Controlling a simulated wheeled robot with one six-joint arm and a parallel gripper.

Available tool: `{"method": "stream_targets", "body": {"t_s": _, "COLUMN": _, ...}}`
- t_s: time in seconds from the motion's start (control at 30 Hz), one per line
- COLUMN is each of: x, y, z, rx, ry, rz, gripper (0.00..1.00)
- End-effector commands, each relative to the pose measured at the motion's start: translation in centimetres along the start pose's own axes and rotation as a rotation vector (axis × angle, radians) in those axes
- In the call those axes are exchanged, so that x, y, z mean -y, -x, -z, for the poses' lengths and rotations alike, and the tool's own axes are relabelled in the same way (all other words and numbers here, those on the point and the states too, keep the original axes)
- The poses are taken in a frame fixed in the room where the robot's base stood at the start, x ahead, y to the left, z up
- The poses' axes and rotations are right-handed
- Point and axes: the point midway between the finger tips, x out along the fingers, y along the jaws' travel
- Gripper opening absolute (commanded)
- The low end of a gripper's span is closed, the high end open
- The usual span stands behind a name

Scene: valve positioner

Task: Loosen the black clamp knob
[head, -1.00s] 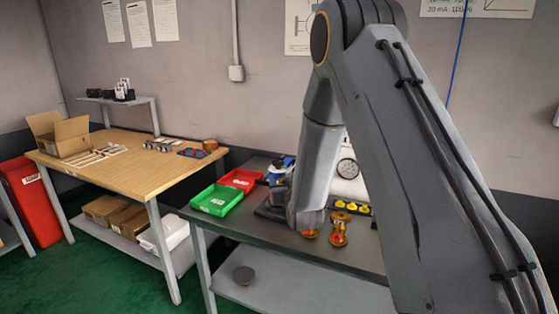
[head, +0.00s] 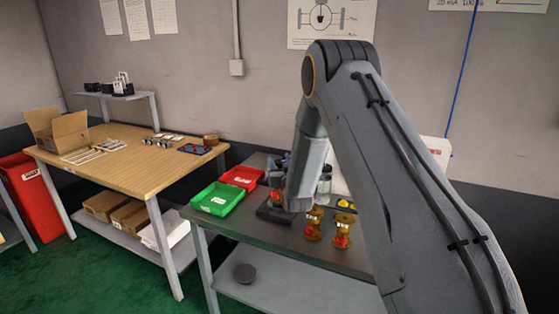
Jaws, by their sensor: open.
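I cannot make out the black clamp knob; it is hidden behind my arm or too small to tell. A dark fixture base (head: 270,214) stands on the grey bench (head: 262,234), with something orange-red just above it. My forearm comes down over this fixture and hides much of it. My gripper (head: 276,172) shows only partly, as grey finger shapes at the left of the forearm. It is open, above or beside the fixture; I cannot tell whether it touches anything.
Green (head: 222,199) and red (head: 242,177) trays lie left of the fixture. Brass-coloured valve bodies (head: 314,222) with red parts stand at its right, close to my arm. A wooden table (head: 130,165) stands further left. Green floor is free between the tables.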

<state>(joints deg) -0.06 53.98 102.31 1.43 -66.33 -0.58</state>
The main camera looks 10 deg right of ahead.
Motion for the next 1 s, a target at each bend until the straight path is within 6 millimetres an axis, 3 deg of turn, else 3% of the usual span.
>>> {"method": "stream_targets", "body": {"t_s": 0.37, "x": 0.31, "y": -0.55, "z": -0.02, "rx": 0.001, "ry": 0.0, "rz": 0.004, "gripper": 0.5}}
{"method": "stream_targets", "body": {"t_s": 0.6, "x": 0.36, "y": -0.53, "z": -0.02, "rx": 0.001, "ry": 0.0, "rz": 0.004, "gripper": 0.11}}
{"method": "stream_targets", "body": {"t_s": 1.0, "x": 0.19, "y": -0.55, "z": -0.17, "rx": 0.0, "ry": 0.0, "rz": 0.081, "gripper": 0.11}}
